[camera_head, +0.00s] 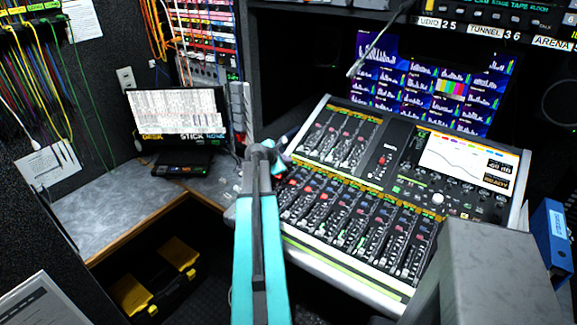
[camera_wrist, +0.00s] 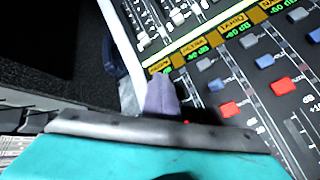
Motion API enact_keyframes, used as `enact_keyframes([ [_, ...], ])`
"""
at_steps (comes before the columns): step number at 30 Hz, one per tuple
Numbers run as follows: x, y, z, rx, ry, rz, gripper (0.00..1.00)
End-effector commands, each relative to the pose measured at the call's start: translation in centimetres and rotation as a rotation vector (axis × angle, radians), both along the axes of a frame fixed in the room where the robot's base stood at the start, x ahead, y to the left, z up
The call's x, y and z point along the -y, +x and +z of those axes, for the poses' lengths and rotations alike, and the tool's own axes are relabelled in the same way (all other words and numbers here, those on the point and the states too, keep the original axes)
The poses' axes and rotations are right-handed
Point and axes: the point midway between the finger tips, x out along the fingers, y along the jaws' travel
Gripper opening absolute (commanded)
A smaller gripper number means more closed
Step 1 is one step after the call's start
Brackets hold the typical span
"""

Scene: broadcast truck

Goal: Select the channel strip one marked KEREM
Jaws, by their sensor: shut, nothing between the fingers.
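The mixing console (camera_head: 350,215) has a row of channel strips with orange name labels and faders. In the wrist view it is close up (camera_wrist: 245,75), with orange labels (camera_wrist: 232,22) above green readouts and red, blue and grey buttons. The labels are tilted and blurred; I cannot tell which one reads KEREM. My gripper (camera_head: 276,166) is at the left edge of the console's near bank, at the end of my teal arm. In the wrist view its shut, greyish fingers (camera_wrist: 161,97) overlap the leftmost label and strip. I cannot tell if they touch the console. They hold nothing.
A laptop-like screen (camera_head: 178,112) stands on the grey desk at left. A multiview monitor (camera_head: 435,85) rises behind the console. A grey block (camera_head: 490,270) stands at front right beside a blue binder (camera_head: 552,242). A black and yellow case (camera_head: 155,280) lies under the desk.

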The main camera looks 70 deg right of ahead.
Motion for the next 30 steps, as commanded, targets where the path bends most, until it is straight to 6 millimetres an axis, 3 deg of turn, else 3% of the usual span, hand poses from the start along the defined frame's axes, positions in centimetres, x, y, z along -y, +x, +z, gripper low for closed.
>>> enact_keyframes([
  [21, 0.05, -0.04, -0.36, 0.0, 0.001, -0.001, 0.0],
  [30, -0.06, -0.01, 0.55, 0.0, 0.0, 0.0, 0.0],
])
